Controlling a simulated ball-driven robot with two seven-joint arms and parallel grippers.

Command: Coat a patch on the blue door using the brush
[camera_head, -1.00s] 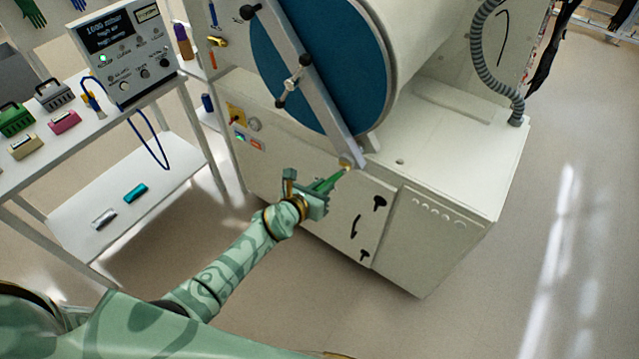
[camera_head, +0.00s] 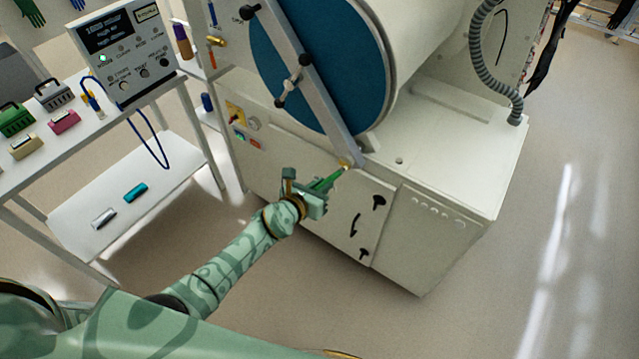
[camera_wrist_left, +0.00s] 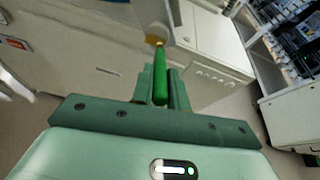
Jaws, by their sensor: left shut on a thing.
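The blue door (camera_head: 275,65) is a round disc on the white glovebox cylinder, crossed by a grey diagonal bar. My left gripper (camera_head: 322,190) is shut on the green handle of the brush (camera_head: 331,179), in front of the white cabinet and below the door. The brush's yellowish head points up and away, near the lower end of the grey bar; I cannot tell whether it touches anything. In the left wrist view the brush (camera_wrist_left: 160,84) stands between the fingers of my left gripper (camera_wrist_left: 161,88). My right gripper is not in view.
The white cabinet (camera_head: 440,240) stands under the cylinder, with black latches on its front. A white shelf cart (camera_head: 80,215) at the left holds small coloured blocks and a control box (camera_head: 125,50). A grey hose (camera_head: 480,60) hangs at the right. The floor at the right is clear.

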